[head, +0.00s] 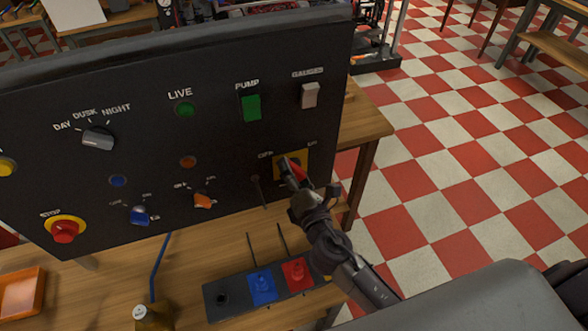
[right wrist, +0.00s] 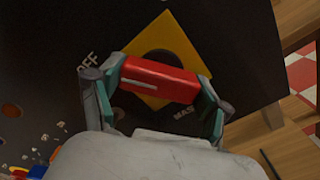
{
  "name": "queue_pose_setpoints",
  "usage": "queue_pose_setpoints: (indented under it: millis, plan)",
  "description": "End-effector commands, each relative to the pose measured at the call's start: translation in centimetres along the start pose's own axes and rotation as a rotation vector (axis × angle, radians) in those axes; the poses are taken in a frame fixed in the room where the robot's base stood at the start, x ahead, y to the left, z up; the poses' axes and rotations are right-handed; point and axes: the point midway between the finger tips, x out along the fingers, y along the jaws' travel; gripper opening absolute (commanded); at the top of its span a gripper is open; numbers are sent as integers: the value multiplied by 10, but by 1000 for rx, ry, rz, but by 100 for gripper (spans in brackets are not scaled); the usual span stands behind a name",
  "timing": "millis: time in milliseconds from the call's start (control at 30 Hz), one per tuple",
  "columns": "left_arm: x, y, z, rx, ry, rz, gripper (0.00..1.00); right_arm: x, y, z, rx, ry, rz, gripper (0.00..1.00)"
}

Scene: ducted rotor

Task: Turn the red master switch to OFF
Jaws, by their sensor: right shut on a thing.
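The red master switch (right wrist: 160,82) is a bar-shaped red handle on a yellow diamond plate (right wrist: 178,38), at the lower right of the black panel. In the head view the yellow plate (head: 279,158) is partly covered by my right gripper (head: 294,172). In the right wrist view my right gripper (right wrist: 158,78) has one finger at each end of the red handle and is shut on it. A white line on the handle lies near its left end, on the side of the OFF label (right wrist: 87,62). My left gripper is not in view.
The panel also carries a green PUMP switch (head: 251,107), a grey switch (head: 310,95), an orange knob (head: 203,201), a blue knob (head: 139,215) and a red STOP button (head: 65,231). A dark box with blue and red parts (head: 222,299) lies on the wooden table below.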

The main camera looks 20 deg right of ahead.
Motion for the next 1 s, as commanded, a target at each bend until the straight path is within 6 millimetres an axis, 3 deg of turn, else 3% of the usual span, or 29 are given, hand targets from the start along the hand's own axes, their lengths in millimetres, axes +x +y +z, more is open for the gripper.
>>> queue_pose_setpoints:
  millis: [400, 933, 967, 1000]
  plan:
    - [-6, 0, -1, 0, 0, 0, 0, 0, 0, 0, -183, 1, -1, 42]
    - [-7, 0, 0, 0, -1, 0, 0, 0, -1, 0, -209, 1, -1, 42]
    - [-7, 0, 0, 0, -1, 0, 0, 0, -1, 0, -209, 1, -1, 79]
    - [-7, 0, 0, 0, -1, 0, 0, 0, -1, 0, -209, 1, -1, 85]
